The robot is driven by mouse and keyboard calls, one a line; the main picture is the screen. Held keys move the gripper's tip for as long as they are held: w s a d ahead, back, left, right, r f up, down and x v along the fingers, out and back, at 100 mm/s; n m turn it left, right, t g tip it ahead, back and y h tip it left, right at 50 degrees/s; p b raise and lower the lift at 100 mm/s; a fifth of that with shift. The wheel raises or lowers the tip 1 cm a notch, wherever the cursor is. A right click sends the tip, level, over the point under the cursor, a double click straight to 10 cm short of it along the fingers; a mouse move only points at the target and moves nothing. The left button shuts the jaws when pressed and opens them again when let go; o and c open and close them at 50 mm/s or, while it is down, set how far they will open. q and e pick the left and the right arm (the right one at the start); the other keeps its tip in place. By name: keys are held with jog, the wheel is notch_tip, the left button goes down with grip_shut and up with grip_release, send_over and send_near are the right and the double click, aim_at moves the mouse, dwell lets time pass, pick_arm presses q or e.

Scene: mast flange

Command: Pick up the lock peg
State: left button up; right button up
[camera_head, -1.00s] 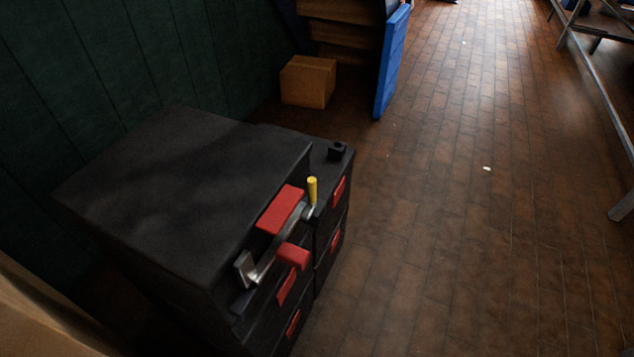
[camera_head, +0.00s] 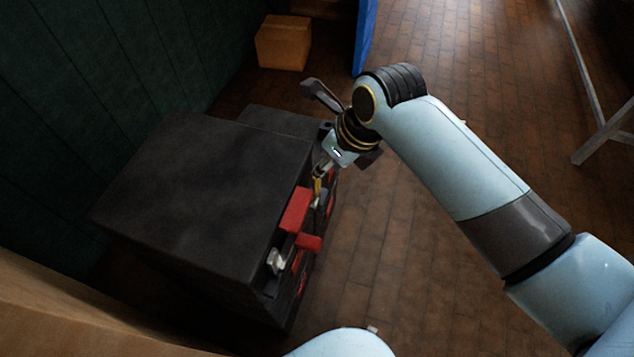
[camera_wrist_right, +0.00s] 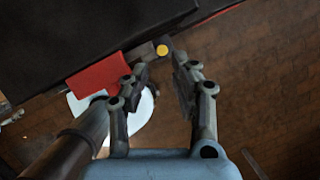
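The lock peg (camera_head: 317,187) is a small yellow upright peg at the far end of a metal bar on the front of a black cabinet (camera_head: 190,185). My right gripper comes down over it from the upper right in the head view, hiding part of it. In the right wrist view the peg's round yellow top (camera_wrist_right: 163,50) shows just beyond the fingertips, roughly between them. My right gripper (camera_wrist_right: 162,72) is open, with nothing between its fingers. I cannot tell whether a finger touches the peg. My left gripper is not in view.
A red block (camera_head: 296,209) sits near the peg on the cabinet front and is close to one finger in the right wrist view (camera_wrist_right: 97,76). A cardboard box (camera_head: 283,42) and blue panel (camera_head: 365,35) stand behind. Brown floor at right is clear up to a metal frame (camera_head: 605,135).

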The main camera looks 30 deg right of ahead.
aim_at(317, 180)
jog(key=x, duration=0.4)
jog(key=shift+f+b, duration=0.2)
jog(key=shift+b, duration=0.15)
jog(key=b+x, duration=0.1)
jog(key=x, duration=0.3)
jog(key=shift+s+d+f, duration=0.1)
jog(key=shift+d+f, duration=0.05)
jog(key=shift+f, duration=0.1)
jog(key=shift+c, duration=0.3)
grip_shut()
